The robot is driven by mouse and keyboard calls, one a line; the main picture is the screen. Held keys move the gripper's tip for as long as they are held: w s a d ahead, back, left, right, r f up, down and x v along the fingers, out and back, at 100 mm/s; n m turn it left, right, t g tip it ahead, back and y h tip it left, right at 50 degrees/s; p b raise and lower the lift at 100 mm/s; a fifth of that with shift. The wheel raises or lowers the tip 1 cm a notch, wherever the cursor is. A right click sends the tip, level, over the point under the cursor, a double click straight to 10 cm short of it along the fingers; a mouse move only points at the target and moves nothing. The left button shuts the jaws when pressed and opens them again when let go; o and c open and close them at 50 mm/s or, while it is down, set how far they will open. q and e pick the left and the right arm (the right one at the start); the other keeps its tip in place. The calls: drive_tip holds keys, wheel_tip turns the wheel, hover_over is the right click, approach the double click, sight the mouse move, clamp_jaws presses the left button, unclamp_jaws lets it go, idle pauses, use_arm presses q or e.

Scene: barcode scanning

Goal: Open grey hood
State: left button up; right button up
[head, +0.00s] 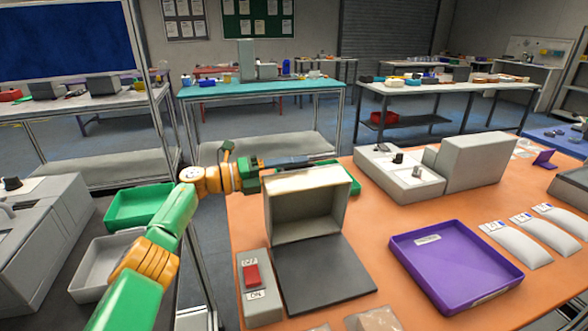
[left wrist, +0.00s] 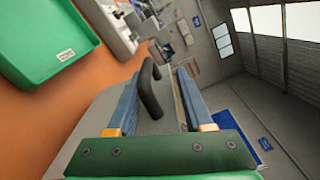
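The grey hood (head: 309,230) stands swung up on the orange table, its hollow inside facing the front, behind a dark flat base plate (head: 325,275). My left gripper (head: 300,162) is at the hood's top rear edge in the head view. In the left wrist view its two fingers (left wrist: 160,80) are apart, with a black curved handle (left wrist: 150,92) on the grey surface between them. The handle lies nearer the left finger, and a gap shows on the right. The handle is hidden in the head view. My right gripper is not in view.
An OFF/ON switch box (head: 263,301) stands left of the base plate. A purple tray (head: 428,239) and a grey device (head: 400,180) are to the right. A green tray (left wrist: 45,40) lies beside the hood in the left wrist view. Some orange table is free between plate and purple tray.

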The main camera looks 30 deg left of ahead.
use_arm(q)
drive_tip(key=shift+a, duration=0.1)
drive_tip(key=b+v, duration=0.2)
drive_tip(key=v, duration=0.5)
